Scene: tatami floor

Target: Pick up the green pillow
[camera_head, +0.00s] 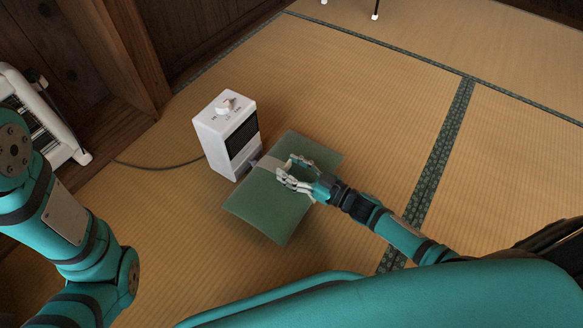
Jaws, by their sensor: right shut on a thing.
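The green pillow (265,209) is a flat green square just right of a white box-shaped device, with a pale band across its upper part. My right gripper (287,175) reaches in from the lower right and is shut on the pillow near that pale band. The fingers hide a small part of the pillow's surface. I cannot tell whether the pillow rests on the tatami or is slightly raised. My left arm shows at the left, but its gripper is out of view.
The white device (212,136) with a knob on top and a dark grille stands close against the pillow's left side, its cable (160,167) running left. A white heater-like object (62,140) stands by the wooden wall. Open tatami (370,90) lies beyond and to the right.

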